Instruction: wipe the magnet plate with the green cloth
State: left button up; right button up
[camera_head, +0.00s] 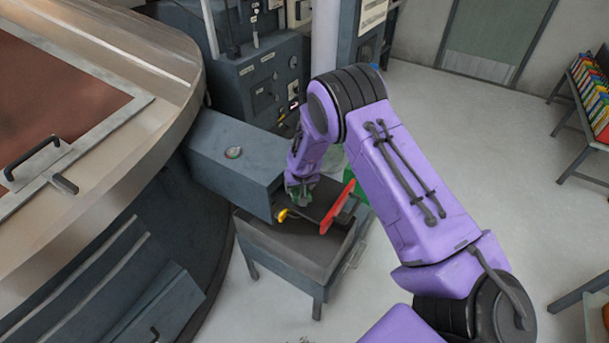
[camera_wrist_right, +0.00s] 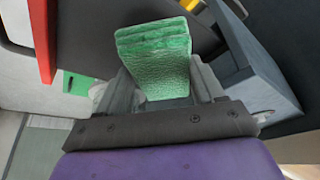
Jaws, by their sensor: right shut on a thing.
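My right gripper (camera_head: 301,192) is shut on the green cloth (camera_wrist_right: 155,65), a folded, textured pad that stands out between the fingers in the right wrist view. In the head view only a little green shows at the fingertips. A dark plate (camera_wrist_right: 88,40), which looks to be the magnet plate, lies just beyond the cloth. It has a red bar (camera_head: 338,207) along one side and a yellow part (camera_head: 285,214) near the other. The cloth overlaps the plate in the wrist view; I cannot tell whether they touch. My left gripper is not in view.
The plate is over an open dark bin on legs (camera_head: 322,284). A grey housing (camera_head: 225,158) stands close on the left, beside a large round metal vessel (camera_head: 150,95). Another green item (camera_wrist_right: 78,83) shows beyond the red bar.

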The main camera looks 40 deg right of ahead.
jog(key=shift+r, duration=1.8)
